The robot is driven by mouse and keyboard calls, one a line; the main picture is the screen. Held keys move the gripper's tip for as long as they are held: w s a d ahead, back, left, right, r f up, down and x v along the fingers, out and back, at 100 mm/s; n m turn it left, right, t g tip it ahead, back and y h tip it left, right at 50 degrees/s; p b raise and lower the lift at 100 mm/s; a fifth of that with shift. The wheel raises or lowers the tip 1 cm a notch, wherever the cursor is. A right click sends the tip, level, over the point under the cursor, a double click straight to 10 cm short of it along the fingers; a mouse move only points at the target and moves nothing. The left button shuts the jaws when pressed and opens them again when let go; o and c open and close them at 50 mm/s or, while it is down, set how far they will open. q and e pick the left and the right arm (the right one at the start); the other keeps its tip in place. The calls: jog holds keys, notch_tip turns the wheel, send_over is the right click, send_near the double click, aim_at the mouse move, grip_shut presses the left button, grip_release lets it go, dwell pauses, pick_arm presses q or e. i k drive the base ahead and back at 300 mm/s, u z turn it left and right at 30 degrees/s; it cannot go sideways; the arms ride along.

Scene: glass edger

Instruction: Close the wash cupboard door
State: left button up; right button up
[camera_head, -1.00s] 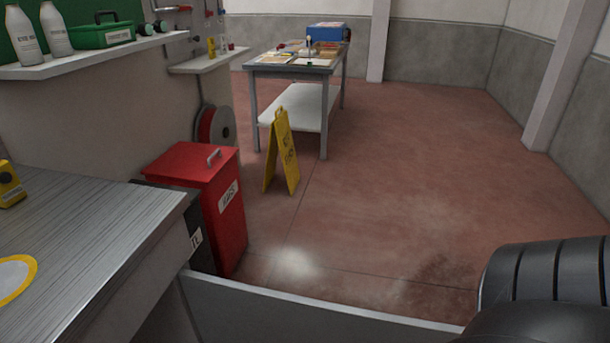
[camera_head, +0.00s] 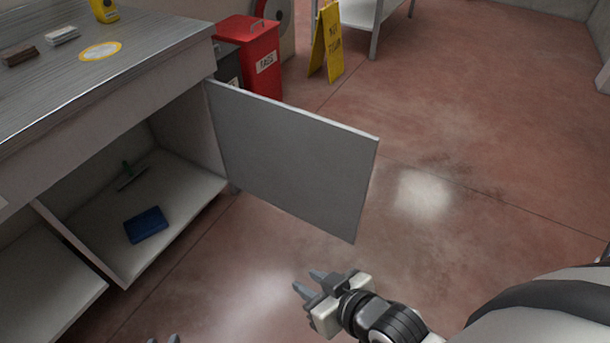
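The wash cupboard door (camera_head: 290,160) is a flat grey panel. It stands wide open, attached at its left edge to the cupboard (camera_head: 160,215) under the steel worktop. My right gripper (camera_head: 306,283) is in front of and below the door's free lower corner, apart from it. Its two grey fingers point left with a gap between them, and nothing is between them. Only the fingertips of my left gripper (camera_head: 163,340) show at the bottom edge; the rest of it is out of view.
Inside the cupboard lie a blue folded cloth (camera_head: 146,225) and a small squeegee-like tool (camera_head: 130,178). A red bin (camera_head: 250,55) and a yellow floor sign (camera_head: 327,45) stand behind the door. The floor right of the door is clear.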

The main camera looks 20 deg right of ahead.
aim_at(316, 170)
jog(key=z, duration=2.3)
jog(key=i, duration=3.3)
jog(key=u, duration=4)
jog(key=k, duration=0.3)
jog(key=u, duration=0.8)
jog(key=i, duration=0.25)
jog(key=z, duration=0.7)
